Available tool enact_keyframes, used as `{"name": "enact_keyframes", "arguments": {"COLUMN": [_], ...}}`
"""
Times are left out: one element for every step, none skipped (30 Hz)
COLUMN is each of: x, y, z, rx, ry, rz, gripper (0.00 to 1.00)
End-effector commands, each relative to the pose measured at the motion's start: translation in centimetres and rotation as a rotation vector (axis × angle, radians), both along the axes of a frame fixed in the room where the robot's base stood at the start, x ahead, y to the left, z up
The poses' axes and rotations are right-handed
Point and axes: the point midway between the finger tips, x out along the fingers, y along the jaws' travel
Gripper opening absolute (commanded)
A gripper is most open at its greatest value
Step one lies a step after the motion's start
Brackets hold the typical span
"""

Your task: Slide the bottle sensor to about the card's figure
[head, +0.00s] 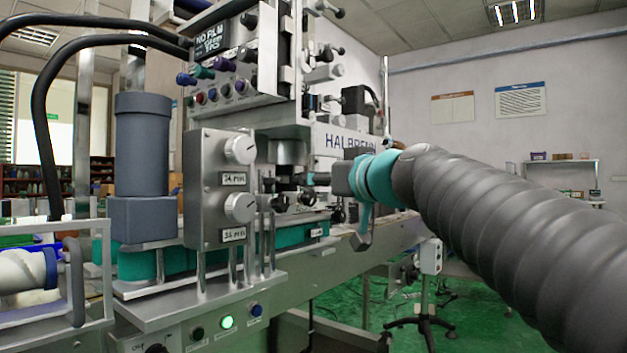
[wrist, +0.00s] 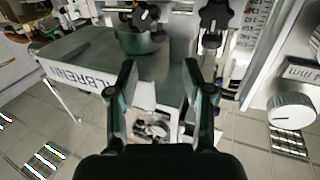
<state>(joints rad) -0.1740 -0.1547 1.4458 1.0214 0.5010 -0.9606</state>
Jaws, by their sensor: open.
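My gripper (wrist: 160,75) is open and empty in the wrist view, its two dark fingers apart in front of the machine. In the head view my gripper (head: 312,180) reaches in from the right at the machine's front; its fingertips are hard to separate from dark parts there. Two black star knobs, the left one (wrist: 145,17) and the right one (wrist: 214,16), lie beyond the fingertips in the wrist view, apart from them. A pale plate with rows of small print (wrist: 254,28) stands right of them; its figures are too small to read. I cannot tell which part is the bottle sensor.
A grey control box (head: 205,190) with two round dials stands left of my gripper. A dark display (head: 212,38) reading "NO FILM" is above. A white dial (wrist: 292,109) is at right in the wrist view.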

Motion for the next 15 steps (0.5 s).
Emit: {"name": "enact_keyframes", "arguments": {"x": [-0.26, -0.37, -0.47, -0.52, -0.55, -0.57, -0.57, -0.57, -0.55, -0.54, -0.54, -0.55, -0.64, -0.81, -1.18], "y": [-0.18, -0.24, -0.3, -0.33, -0.35, -0.36, -0.36, -0.36, -0.36, -0.36, -0.36, -0.38, -0.46, -0.64, -0.99], "z": [-0.01, -0.02, -0.03, -0.03, -0.04, -0.04, -0.04, -0.04, -0.04, -0.04, -0.04, -0.02, 0.06, 0.19, 0.42], "rx": [0.0, 0.0, -0.001, -0.001, -0.001, -0.001, -0.001, -0.001, -0.001, -0.001, -0.001, -0.001, 0.0, -0.001, -0.001], "ry": [0.0, 0.0, 0.001, 0.001, 0.001, 0.001, 0.001, 0.001, 0.001, 0.001, 0.001, 0.001, 0.0, -0.001, -0.001], "rz": [0.0, 0.0, 0.0, 0.0, 0.001, 0.001, 0.001, 0.001, 0.0, 0.0, 0.0, 0.0, 0.0, -0.001, -0.003], "gripper": [0.5, 0.5, 0.5, 0.5, 0.5, 0.5, 0.5, 0.5, 0.5, 0.5, 0.5, 0.49, 0.49, 0.49, 0.49]}}
